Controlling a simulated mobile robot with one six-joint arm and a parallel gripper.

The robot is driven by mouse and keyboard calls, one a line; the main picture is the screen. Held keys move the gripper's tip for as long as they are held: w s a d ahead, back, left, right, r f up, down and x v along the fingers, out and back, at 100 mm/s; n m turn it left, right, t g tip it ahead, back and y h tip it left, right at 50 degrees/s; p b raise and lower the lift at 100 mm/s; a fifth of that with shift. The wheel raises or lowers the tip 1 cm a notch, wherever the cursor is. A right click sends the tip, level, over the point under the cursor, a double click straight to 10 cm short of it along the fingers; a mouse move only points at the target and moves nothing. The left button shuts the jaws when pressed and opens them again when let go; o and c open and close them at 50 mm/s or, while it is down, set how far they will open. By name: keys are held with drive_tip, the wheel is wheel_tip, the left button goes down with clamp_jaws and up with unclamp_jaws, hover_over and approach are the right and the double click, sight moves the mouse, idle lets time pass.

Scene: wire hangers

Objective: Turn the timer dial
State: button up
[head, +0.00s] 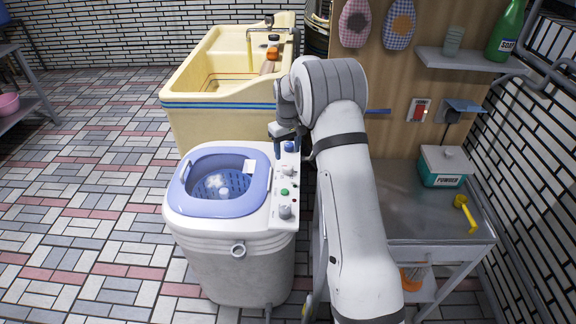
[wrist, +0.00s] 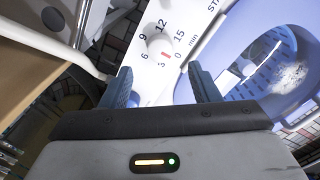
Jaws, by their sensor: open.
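The timer dial (wrist: 160,44) is a round white knob on the washing machine's white panel. In the head view the timer dial (head: 288,170) appears to be the knob just in front of my gripper (head: 283,149). My gripper also shows in the wrist view (wrist: 160,71). Its two blue fingers are open and apart, with nothing between them. The dial shows beyond the fingertips, between them; I see no contact.
The washing machine (head: 228,245) has a blue-rimmed tub (head: 185,198) left of the panel. A green button (head: 284,192) and another knob (head: 285,212) sit nearer the front. A yellow sink (head: 190,98) stands behind; a metal table (head: 400,208) stands right.

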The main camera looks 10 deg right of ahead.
sight(287, 166)
wheel_tip(287, 166, down, 7)
drive_tip(key=shift+r, duration=0.15)
drive_tip(key=shift+c, duration=0.6)
drive_tip(key=c, duration=0.9)
drive_tip(key=shift+m, duration=0.3)
drive_tip(key=m, duration=0.5)
drive_tip(key=shift+m, duration=0.3)
drive_tip(key=m, duration=0.5)
drive_tip(key=shift+a, duration=0.1)
drive_tip(key=shift+m, duration=0.4)
